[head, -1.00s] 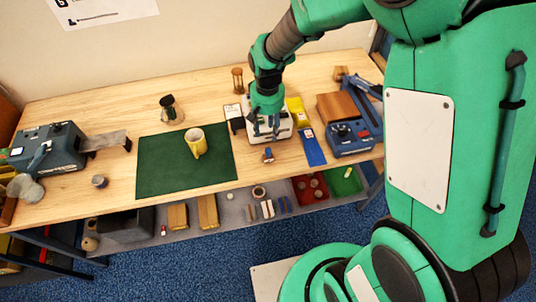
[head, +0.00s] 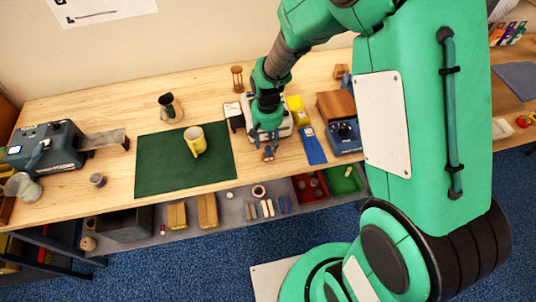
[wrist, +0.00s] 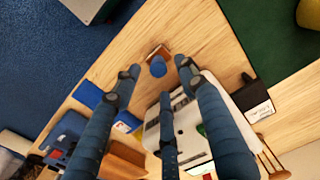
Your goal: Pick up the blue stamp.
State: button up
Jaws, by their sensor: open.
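The blue stamp (head: 268,156) stands near the front edge of the wooden table, partly hidden by my fingers in the head view. In the wrist view the stamp (wrist: 157,67) shows a round blue top over a brown wooden base. My gripper (head: 267,143) is open and points down just above and behind the stamp. In the wrist view its fingertips (wrist: 158,78) are spread, two of them on either side of the blue top. No grip on the stamp is seen, and contact cannot be told.
A white device (head: 286,128) stands behind the stamp, close under my fingers. A blue flat pad (head: 312,148) lies to the right. A green mat (head: 150,172) with a yellow mug (head: 194,141) is to the left. A small dark-edged card holder (wrist: 258,96) stands near the white device.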

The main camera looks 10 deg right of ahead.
aim_at(268, 147)
jog(key=shift+f, duration=0.2)
jog(key=shift+s+f+b, duration=0.15)
jog(key=shift+f+b, duration=0.3)
jog(key=shift+f, duration=2.1)
jog(key=shift+c, duration=0.3)
grip_shut()
